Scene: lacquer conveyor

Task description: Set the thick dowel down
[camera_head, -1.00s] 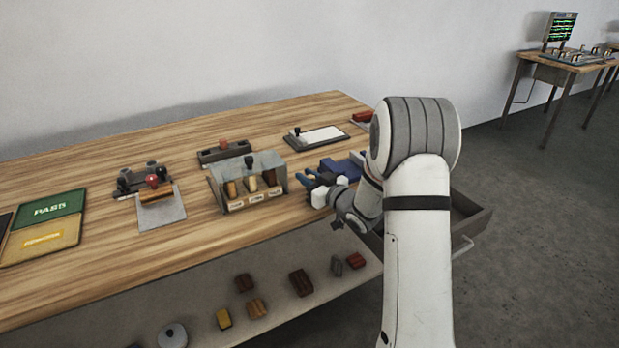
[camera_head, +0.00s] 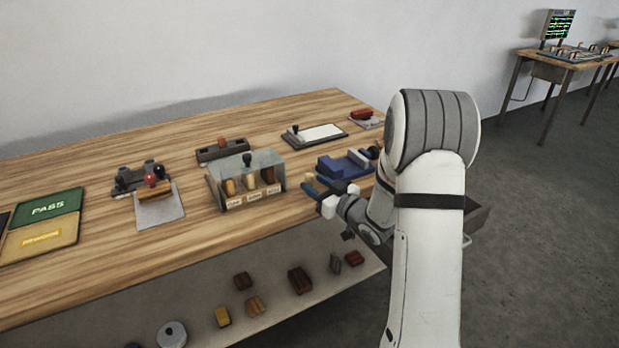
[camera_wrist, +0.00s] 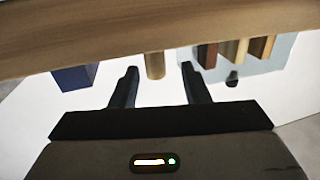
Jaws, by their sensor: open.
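The thick dowel (camera_wrist: 155,66) is a short tan wooden cylinder, seen in the upside-down wrist view. It stands upright on the wooden table (camera_wrist: 60,40), in line with the gap between my fingers and just beyond their tips. My gripper (camera_wrist: 158,70) is open and empty, with a clear gap between its dark fingers and the dowel. In the head view, my gripper (camera_head: 316,186) is low at the table's front edge, right of the rack, and the dowel is hard to make out there.
A grey rack (camera_head: 222,182) with several wooden pieces stands left of my gripper. A blue fixture (camera_head: 340,167) lies behind and to the right. A drawer (camera_head: 478,216) sticks out at the right end.

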